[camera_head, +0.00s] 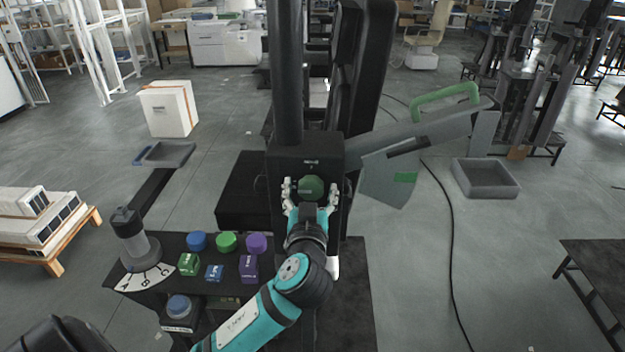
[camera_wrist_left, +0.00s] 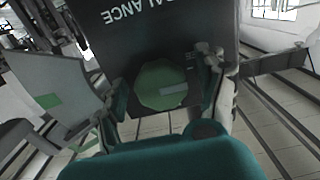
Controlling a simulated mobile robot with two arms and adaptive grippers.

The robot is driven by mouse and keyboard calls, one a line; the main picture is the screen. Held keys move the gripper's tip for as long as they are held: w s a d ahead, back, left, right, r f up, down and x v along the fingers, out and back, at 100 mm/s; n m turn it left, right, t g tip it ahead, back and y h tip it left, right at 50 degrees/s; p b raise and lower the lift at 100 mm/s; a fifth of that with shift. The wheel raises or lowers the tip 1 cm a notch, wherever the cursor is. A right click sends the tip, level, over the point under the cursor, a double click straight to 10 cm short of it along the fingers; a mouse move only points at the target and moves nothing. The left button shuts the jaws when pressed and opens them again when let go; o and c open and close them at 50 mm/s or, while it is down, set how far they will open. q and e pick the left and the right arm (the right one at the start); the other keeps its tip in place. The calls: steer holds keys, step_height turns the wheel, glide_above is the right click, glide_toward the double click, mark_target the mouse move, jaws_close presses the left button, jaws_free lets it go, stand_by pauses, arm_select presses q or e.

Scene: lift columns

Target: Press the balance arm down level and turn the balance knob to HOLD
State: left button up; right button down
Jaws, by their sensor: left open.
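The green balance knob (camera_head: 311,188) sits on the front of a dark box on the column. My left gripper (camera_head: 310,194) is open, with one finger on each side of the knob. In the left wrist view the knob (camera_wrist_left: 161,86) is between the fingers, below upside-down BALANCE lettering; contact is unclear. The grey balance arm (camera_head: 425,128) slopes up to the right from the box and has a green handle (camera_head: 445,98) near its outer end. A grey plate with a green mark (camera_head: 405,178) hangs below the arm. My right gripper is not in view.
A dark bench holds coloured knobs and blocks, such as the purple block (camera_head: 249,267), left of my arm. A lever (camera_head: 130,232) stands over an A-B-C scale. A grey tray (camera_head: 485,178) is at right. A black cable (camera_head: 451,230) crosses the floor.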

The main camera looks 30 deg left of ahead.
arm_select(q)
steer(key=shift+s+d+r, duration=0.1)
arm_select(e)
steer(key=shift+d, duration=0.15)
arm_select(q)
steer(key=shift+s+d+r, duration=0.1)
steer(key=shift+s, duration=0.05)
steer(key=shift+c, duration=0.3)
steer(key=c, duration=1.1)
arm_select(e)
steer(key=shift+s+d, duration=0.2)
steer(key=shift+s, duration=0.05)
